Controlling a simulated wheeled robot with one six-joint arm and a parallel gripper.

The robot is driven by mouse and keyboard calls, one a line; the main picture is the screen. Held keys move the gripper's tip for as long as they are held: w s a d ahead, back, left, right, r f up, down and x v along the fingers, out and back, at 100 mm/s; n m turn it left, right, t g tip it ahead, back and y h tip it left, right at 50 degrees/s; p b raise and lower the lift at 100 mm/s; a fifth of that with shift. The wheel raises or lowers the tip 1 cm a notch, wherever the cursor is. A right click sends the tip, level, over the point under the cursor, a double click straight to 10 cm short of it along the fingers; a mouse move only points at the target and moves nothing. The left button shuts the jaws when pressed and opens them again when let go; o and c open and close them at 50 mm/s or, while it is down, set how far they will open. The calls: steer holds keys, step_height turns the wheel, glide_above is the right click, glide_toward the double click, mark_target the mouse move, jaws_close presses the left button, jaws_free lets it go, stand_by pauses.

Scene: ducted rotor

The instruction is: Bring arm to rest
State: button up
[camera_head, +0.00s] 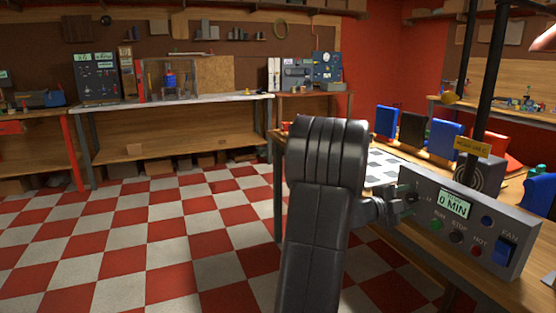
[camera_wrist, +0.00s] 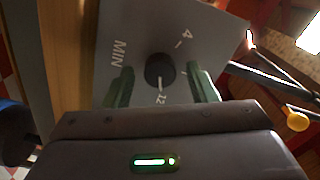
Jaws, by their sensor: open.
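My gripper (camera_head: 402,201) is at the left end of a grey control panel (camera_head: 475,248) on the right bench. In the wrist view my gripper (camera_wrist: 163,85) is open, with a green finger on each side of a black dial knob (camera_wrist: 160,70). The knob has a white pointer line and stands on the panel face marked "MIN", "4" and "12". The fingers look apart from the knob, but contact is hard to judge. In the head view the knob is hidden by my gripper. My arm rises in front of the bench, bent at the elbow.
The panel has a display reading "0 MIN", several buttons and a blue FAN switch (camera_head: 504,250). Black poles (camera_head: 487,85) and a yellow sign (camera_head: 472,147) stand above it. Blue and dark bins (camera_head: 412,130) line the bench (camera_head: 395,222). The checkered floor (camera_head: 150,240) at left is clear.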

steer(key=n+p, duration=0.3)
steer(key=n, duration=0.1)
steer(key=shift+r+p, duration=0.2)
steer(key=shift+p, duration=0.1)
steer(key=shift+f+n+p, duration=0.15)
steer(key=shift+n+p, duration=0.2)
steer(key=shift+n, duration=0.05)
